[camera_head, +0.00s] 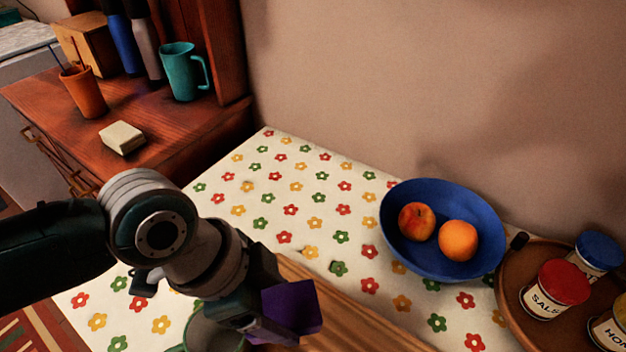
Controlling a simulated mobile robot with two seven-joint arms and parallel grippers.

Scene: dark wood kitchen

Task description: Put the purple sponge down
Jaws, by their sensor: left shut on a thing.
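The purple sponge (293,307) is held by my left gripper (272,310) in the lower middle of the head view. The left arm comes in from the left, and the gripper is shut on the sponge. The sponge appears over the flowered tablecloth (322,198) and the edge of a wooden board (345,317). I cannot tell whether it touches the board. The gripper hides part of the sponge. My right gripper is not in view.
A blue bowl (469,197) with an apple (417,221) and an orange (458,240) stands at the right. A round wooden tray (519,262) holds jars. A greenish cup (203,335) is close beside the gripper. Open cloth lies behind the board.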

